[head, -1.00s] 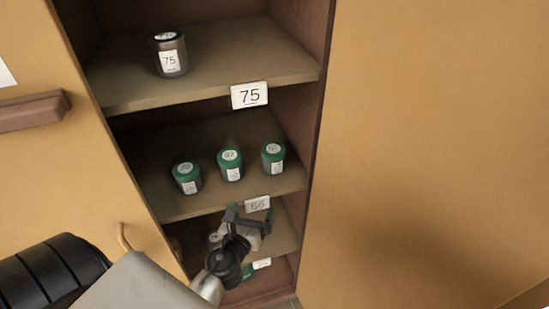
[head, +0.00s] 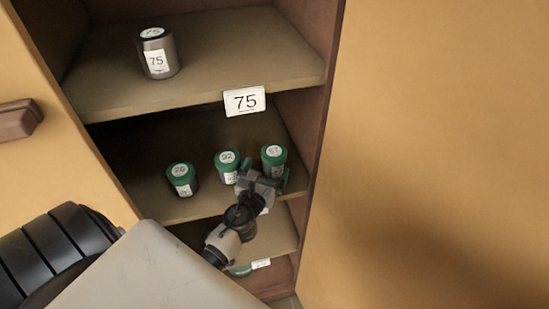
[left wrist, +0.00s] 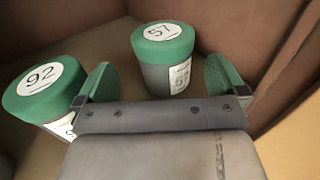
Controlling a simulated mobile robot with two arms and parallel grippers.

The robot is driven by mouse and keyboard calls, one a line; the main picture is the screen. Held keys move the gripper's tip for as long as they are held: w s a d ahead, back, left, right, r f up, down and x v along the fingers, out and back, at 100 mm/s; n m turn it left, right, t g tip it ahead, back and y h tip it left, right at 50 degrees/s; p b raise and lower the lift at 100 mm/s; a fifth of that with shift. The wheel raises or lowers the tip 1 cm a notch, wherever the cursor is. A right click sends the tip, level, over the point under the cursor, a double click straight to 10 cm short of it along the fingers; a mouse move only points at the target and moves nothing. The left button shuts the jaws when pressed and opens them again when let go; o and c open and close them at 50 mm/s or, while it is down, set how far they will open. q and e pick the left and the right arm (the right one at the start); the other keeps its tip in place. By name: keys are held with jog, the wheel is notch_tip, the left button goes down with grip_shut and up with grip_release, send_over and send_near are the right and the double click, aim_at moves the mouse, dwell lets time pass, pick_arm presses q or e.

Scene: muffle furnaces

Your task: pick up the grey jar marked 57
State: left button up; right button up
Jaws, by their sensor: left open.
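The grey jar marked 57 (head: 273,155) has a green lid and stands upright at the right of the middle shelf. In the left wrist view the jar (left wrist: 167,72) stands ahead of the open fingers, roughly in line with the gap between them. My left gripper (head: 265,172) is open and empty, just in front of the jar in the head view; its green finger pads (left wrist: 161,80) also show in the left wrist view. The jar's lower front is partly hidden by the gripper in the head view. My right gripper is not in view.
A similar jar marked 92 (head: 226,158) stands left of jar 57, close to my left finger. Another green-lidded jar (head: 181,180) is farther left. A grey jar marked 75 (head: 158,58) stands on the upper shelf (head: 200,75). The cabinet wall (head: 305,130) is close on the right.

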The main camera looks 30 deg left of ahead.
aim_at(274, 157)
pick_arm(q)
jog(key=x, duration=0.5)
jog(key=shift+w+d+f, duration=0.1)
jog(key=shift+w+d, duration=0.05)
jog(key=shift+w, duration=0.3)
jog(key=shift+s, duration=0.1)
jog(key=shift+c, duration=0.5)
jog(key=c, duration=0.9)
jog(key=shift+p, duration=0.3)
jog(key=shift+c, duration=0.4)
